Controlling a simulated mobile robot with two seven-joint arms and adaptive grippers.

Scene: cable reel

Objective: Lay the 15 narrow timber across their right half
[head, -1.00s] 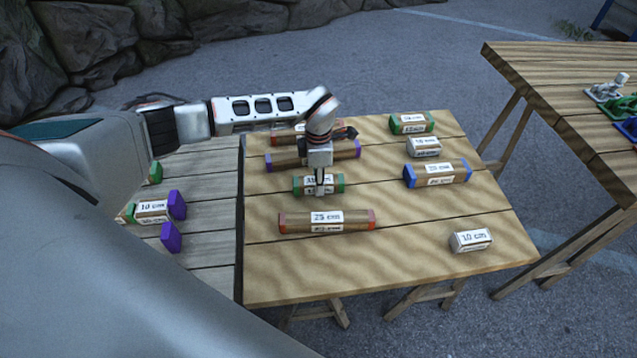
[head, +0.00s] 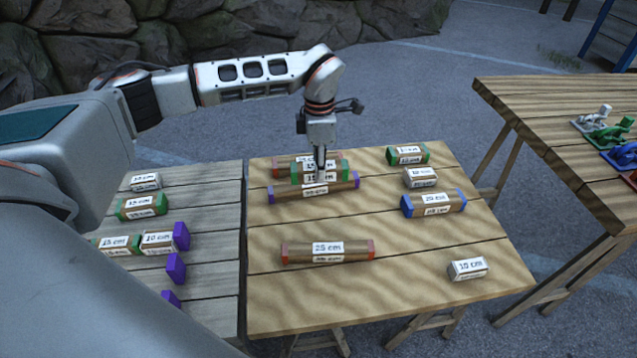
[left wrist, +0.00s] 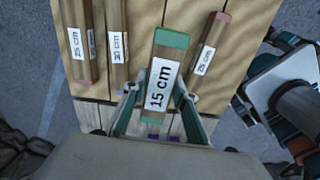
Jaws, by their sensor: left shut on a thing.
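My left gripper (head: 320,176) is shut on a green-ended 15 cm timber (head: 336,167) and holds it above the table. In the left wrist view the held timber (left wrist: 172,57) lies between both fingers, its label showing. In the head view it overlaps a purple-ended timber (head: 285,194) and a red-ended timber (head: 284,161) at the back of the table. The purple-ended one reads 30 cm in the left wrist view (left wrist: 118,72). Another green-ended timber (head: 408,155) lies at the back right. Two more, a rear one (head: 142,207) and a front one (head: 115,246), lie on the grey boards. My right gripper is not in view.
A red-ended 25 cm timber (head: 290,253) lies at front on the yellow table (head: 390,292). A blue-ended timber (head: 433,203) and two white-ended 10 cm pieces (head: 420,177) (head: 468,269) lie right. Grey boards (head: 215,200) adjoin on the left. The table's centre is bare.

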